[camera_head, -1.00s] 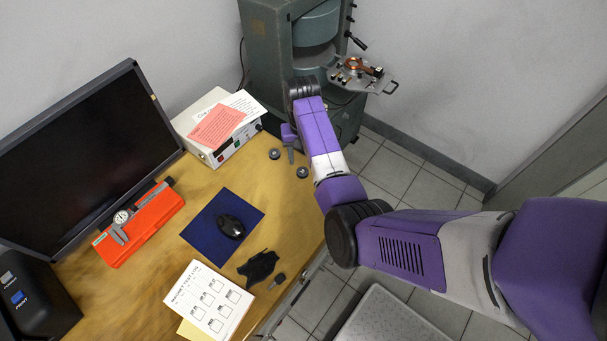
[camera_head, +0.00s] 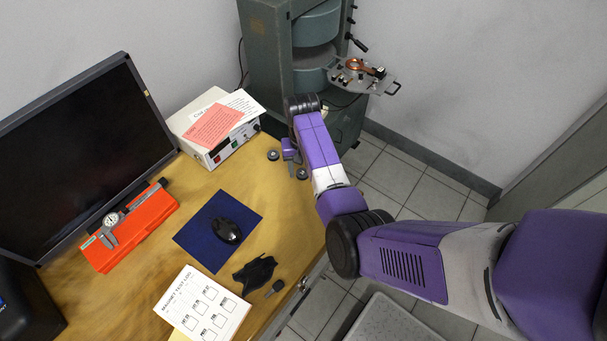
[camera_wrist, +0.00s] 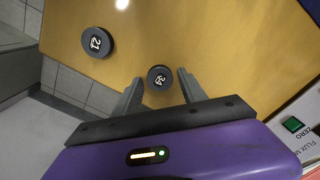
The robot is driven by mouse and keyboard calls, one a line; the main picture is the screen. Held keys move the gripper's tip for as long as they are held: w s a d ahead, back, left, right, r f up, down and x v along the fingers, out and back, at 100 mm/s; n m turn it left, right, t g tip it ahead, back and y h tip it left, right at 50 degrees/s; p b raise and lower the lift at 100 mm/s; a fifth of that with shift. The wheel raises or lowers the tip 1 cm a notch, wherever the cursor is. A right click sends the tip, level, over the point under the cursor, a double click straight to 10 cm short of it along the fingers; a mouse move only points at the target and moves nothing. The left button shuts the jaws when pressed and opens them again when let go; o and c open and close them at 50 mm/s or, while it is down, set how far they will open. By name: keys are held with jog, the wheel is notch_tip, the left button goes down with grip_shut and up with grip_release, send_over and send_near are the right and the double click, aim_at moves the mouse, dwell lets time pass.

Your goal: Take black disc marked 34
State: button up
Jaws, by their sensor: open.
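The black disc marked 34 (camera_wrist: 159,79) lies on the wooden desk, its white number showing in the wrist view. My gripper (camera_wrist: 161,76) is open, with one grey finger on each side of this disc. I cannot tell whether the fingers touch it or how high they are above the desk. A larger black disc marked 21 (camera_wrist: 98,42) lies up and left of it, clear of the fingers. In the head view my gripper (camera_head: 291,166) is between two small dark discs; the left one (camera_head: 273,154) appears to be the 34, though its number is unreadable there.
A white meter box (camera_head: 217,128) with papers on top stands behind the discs. A grey-green magnet frame (camera_head: 268,60) stands beyond the desk. The desk edge is close to disc 21. A blue mat (camera_head: 205,240) with a mouse (camera_head: 228,231) lies nearer the front.

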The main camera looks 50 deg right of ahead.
aim_at(302, 173)
grip_shut()
jog(key=shift+r+p, duration=2.55)
